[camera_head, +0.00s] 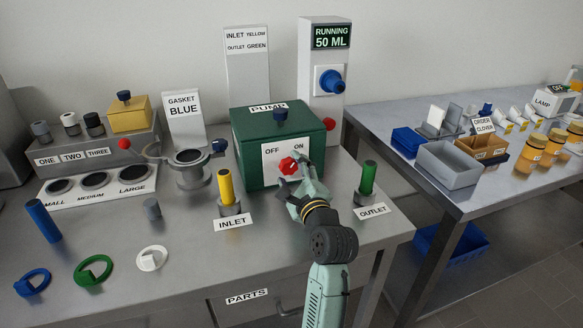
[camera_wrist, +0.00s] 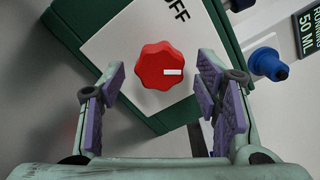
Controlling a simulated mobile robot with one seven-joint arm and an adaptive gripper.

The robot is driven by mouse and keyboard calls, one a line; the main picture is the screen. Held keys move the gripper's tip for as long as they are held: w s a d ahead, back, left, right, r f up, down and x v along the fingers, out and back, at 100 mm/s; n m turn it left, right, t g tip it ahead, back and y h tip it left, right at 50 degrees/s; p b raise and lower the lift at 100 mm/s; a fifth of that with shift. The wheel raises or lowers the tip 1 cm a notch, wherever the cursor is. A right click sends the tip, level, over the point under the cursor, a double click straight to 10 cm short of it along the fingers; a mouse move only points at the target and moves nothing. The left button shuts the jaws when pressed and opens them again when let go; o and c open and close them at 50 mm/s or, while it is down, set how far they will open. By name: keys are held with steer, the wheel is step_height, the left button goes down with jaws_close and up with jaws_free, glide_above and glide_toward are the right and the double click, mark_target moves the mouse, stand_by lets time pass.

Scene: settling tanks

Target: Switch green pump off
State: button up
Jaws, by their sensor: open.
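The green pump (camera_head: 250,160) stands at the back middle of the bench, labelled PUMP. Its white front plate reads OFF on the left and ON on the right. The red knob (camera_head: 287,166) sits on this plate; it also shows in the wrist view (camera_wrist: 161,66) with a white pointer mark. In the wrist view the mark points right, away from the OFF lettering at the top. My gripper (camera_head: 297,195) is in front of the plate. In the wrist view my gripper (camera_wrist: 161,88) is open, its purple pads either side of the knob and apart from it.
A display (camera_head: 331,37) behind reads RUNNING 50 ML, above a blue knob (camera_head: 332,81). A yellow inlet pipe (camera_head: 226,186) stands left of my gripper and a green outlet pipe (camera_head: 368,178) right of it. A flanged metal fitting (camera_head: 192,172) is further left.

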steer(key=shift+w+a, duration=0.15)
steer(key=shift+w, duration=0.2)
steer(key=shift+c, duration=0.2)
steer(key=c, duration=1.1)
